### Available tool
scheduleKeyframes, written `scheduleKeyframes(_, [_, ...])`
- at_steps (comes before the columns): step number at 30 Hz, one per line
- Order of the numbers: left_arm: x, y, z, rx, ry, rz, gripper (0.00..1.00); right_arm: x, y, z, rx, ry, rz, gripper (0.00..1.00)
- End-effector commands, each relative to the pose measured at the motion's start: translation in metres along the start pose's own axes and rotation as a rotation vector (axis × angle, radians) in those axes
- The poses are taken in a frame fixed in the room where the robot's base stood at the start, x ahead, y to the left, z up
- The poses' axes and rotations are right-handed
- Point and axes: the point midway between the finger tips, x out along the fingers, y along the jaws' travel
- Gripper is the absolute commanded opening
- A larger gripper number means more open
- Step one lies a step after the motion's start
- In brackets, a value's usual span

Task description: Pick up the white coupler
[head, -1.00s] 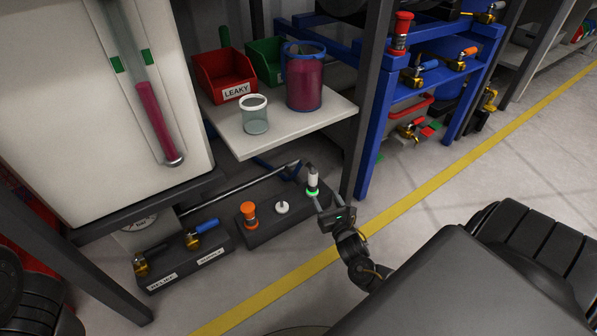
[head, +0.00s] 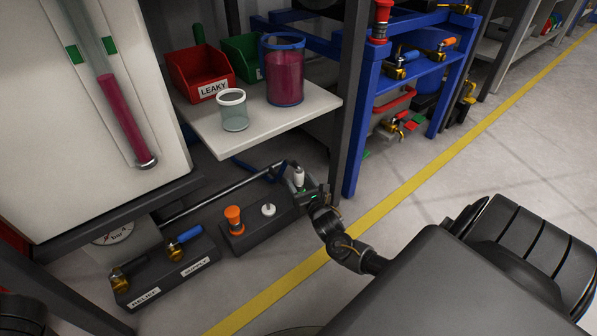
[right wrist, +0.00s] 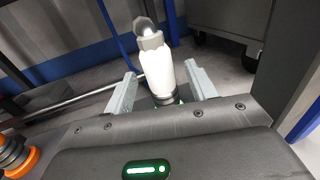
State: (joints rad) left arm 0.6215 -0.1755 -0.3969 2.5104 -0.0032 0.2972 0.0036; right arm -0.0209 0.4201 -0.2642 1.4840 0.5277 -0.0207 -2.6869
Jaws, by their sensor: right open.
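The white coupler (head: 299,177) stands upright on the right end of a dark block (head: 262,224) on the floor, under the shelf. It has a grey metal top. In the right wrist view, the white coupler (right wrist: 164,70) stands between the two fingers, with a gap visible on each side. My right gripper (head: 298,188) is open and reaches around it from the front; it also shows in the right wrist view (right wrist: 161,82). The coupler's lower end is partly hidden by the gripper body. My left gripper is not in view.
A white shelf (head: 240,130) overhangs behind, carrying a clear cup (head: 233,112) and a blue-rimmed jar (head: 284,80). A dark post (head: 347,110) rises close on the right.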

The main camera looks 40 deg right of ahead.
Motion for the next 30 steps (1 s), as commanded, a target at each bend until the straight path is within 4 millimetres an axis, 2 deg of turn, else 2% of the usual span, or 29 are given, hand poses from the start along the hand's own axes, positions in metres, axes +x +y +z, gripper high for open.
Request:
scheduleKeyframes(1, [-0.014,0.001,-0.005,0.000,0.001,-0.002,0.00,0.007,-0.001,-0.006,0.001,-0.004,-0.002,0.56])
scheduleKeyframes(7, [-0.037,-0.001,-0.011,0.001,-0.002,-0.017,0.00,0.033,-0.001,-0.004,-0.001,-0.003,-0.002,0.56])
scheduleKeyframes(12, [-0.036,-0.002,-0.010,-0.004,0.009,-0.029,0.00,0.043,0.000,-0.001,-0.001,-0.002,-0.001,0.56])
scheduleKeyframes(18, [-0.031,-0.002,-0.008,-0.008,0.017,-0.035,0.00,0.043,0.000,0.001,-0.001,-0.001,-0.001,0.56])
scheduleKeyframes(30, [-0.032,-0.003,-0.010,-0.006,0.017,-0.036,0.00,0.042,0.000,0.000,-0.001,0.000,-0.001,0.05])
